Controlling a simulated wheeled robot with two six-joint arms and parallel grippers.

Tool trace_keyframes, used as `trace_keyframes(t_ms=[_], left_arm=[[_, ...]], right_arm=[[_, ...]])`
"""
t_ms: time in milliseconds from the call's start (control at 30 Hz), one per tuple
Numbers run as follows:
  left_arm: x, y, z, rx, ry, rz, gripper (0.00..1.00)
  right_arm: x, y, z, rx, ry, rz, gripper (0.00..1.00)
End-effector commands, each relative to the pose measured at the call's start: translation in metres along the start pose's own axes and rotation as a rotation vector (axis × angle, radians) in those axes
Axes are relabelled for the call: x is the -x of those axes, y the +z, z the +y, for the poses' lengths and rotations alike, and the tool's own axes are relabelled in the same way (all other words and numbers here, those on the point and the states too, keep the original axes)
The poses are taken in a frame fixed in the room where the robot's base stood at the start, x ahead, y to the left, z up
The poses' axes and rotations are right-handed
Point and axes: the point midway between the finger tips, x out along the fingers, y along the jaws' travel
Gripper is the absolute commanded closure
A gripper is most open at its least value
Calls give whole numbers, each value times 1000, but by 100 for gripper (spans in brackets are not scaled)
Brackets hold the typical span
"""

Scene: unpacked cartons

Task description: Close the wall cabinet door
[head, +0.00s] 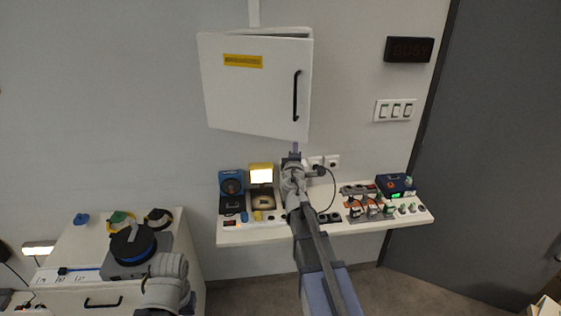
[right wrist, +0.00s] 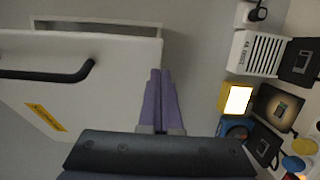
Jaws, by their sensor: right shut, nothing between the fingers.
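The wall cabinet door (head: 255,88) is a white panel with a yellow label and a black vertical handle (head: 296,95) near its right edge. It stands ajar, and a strip of the cabinet top (head: 272,32) shows behind it. In the right wrist view the door (right wrist: 105,75) fills the left side, with a gap between it and the cabinet frame (right wrist: 100,25). My right gripper (head: 295,147) is shut and empty, just below the door's lower right corner. Its purple fingers (right wrist: 158,80) show beside the door's edge; contact cannot be told. My left gripper is not visible.
A white wall shelf (head: 265,235) below the cabinet holds several devices, sockets and plugs. A white drawer unit (head: 65,255) with a black disc (head: 132,243) on top stands lower left. A dark door (head: 490,150) is at the right.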

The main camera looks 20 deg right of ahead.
Motion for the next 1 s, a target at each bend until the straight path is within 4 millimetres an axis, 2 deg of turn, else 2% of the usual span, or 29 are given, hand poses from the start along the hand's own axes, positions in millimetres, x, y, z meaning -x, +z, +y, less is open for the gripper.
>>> trace_keyframes(t_ms=[33, 100, 400, 700, 1000], left_arm=[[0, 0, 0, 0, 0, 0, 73], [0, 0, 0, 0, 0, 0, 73], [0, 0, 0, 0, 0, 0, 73], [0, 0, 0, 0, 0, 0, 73], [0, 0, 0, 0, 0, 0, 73]], right_arm=[[-23, 6, 0, 0, 0, -4, 100], [-43, 12, 0, 0, 0, -2, 100], [-111, 25, 0, 0, 0, -1, 100], [-142, 27, 0, 0, 0, 0, 100], [-147, 27, 0, 0, 0, 0, 100]])
